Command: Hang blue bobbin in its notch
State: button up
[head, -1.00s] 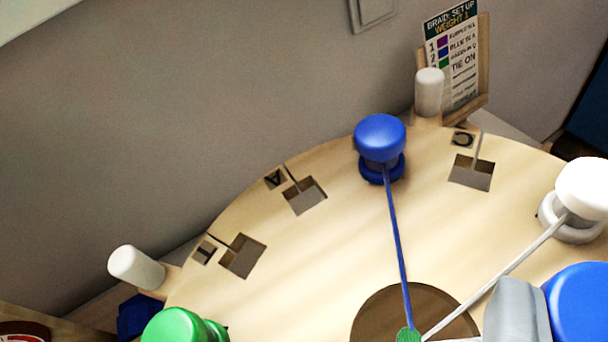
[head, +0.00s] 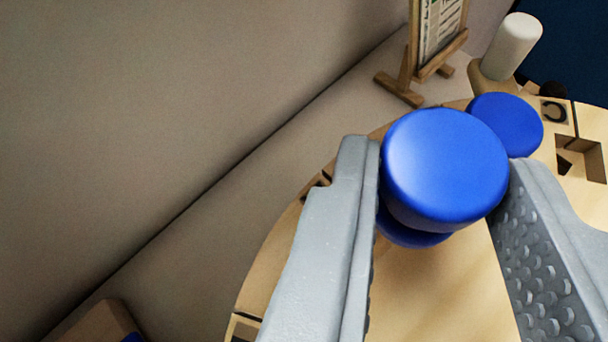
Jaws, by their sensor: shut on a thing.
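My gripper (head: 442,165) is shut on a blue bobbin (head: 445,165), one grey finger on each side of it. The bobbin's round top faces the camera, and its lower flange shows beneath. The bobbin is over the wooden disc board (head: 430,300), near its rim; I cannot tell whether it touches. A second blue bobbin (head: 507,122) is just behind it to the right, its lower part hidden. A notch with a square hole (head: 592,158), beside the letter C, is at the right. Another notch (head: 316,186) is mostly hidden behind the left finger.
A white peg (head: 510,45) stands at the board's far edge. A grey wall (head: 150,120) runs along the left. A wooden piece (head: 95,325) shows at the lower left. The pale surface left of the board is clear.

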aim_at(384, 236)
jog(key=shift+w+a, duration=0.35)
jog(key=shift+w, duration=0.05)
notch_tip(384, 236, down, 4)
jog(key=shift+r, duration=0.15)
jog(key=o, duration=1)
jog(key=shift+c, duration=0.2)
jog(key=v, duration=1.2)
jog(key=shift+b, duration=0.35)
